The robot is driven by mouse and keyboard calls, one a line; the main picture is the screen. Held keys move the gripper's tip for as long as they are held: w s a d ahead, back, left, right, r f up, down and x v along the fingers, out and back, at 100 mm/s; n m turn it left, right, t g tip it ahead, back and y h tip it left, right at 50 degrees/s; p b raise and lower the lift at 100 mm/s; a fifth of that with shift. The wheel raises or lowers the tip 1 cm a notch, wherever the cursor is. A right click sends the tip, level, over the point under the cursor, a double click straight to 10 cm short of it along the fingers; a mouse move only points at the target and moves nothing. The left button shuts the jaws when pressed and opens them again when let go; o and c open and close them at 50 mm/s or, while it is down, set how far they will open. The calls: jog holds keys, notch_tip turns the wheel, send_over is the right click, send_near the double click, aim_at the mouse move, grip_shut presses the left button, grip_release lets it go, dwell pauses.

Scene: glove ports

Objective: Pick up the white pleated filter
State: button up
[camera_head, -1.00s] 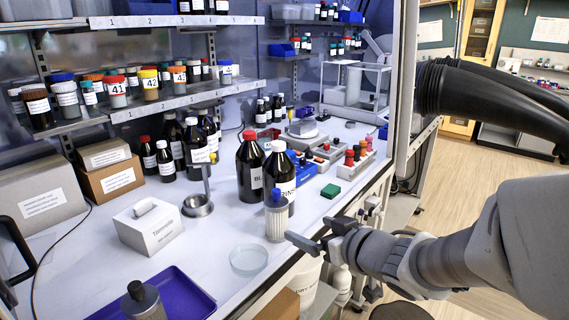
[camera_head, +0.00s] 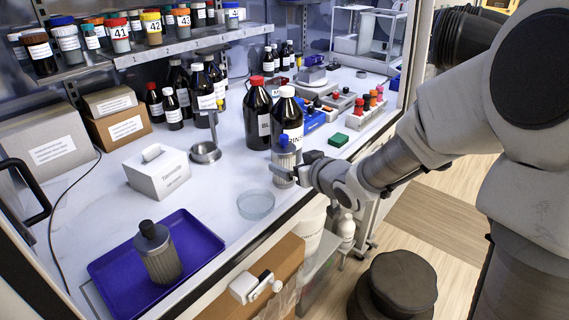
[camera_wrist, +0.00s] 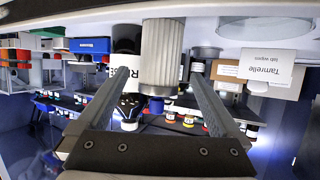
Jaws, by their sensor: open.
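The white pleated filter (camera_head: 284,177) stands upright on the white bench, in front of the brown bottles. It has a blue cap (camera_head: 284,142). My gripper (camera_head: 287,165) is open, with a finger on each side of the filter. One finger crosses in front of the filter's body in the head view and hides part of it. I cannot tell whether either finger touches it.
A brown bottle with a white cap (camera_head: 288,115) stands close behind the filter, a red-capped one (camera_head: 257,115) beside it. A glass dish (camera_head: 256,205) lies to the front left. A grey, dark-capped ribbed cylinder (camera_head: 160,262) stands on a blue tray (camera_head: 112,277). The bench edge is close.

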aim_at(285, 158)
jog(key=x, duration=0.4)
jog(key=shift+w+a+f+b, duration=0.1)
jog(key=shift+w+a+b, duration=0.1)
jog(key=shift+w+b, duration=0.2)
jog(key=c, duration=1.5)
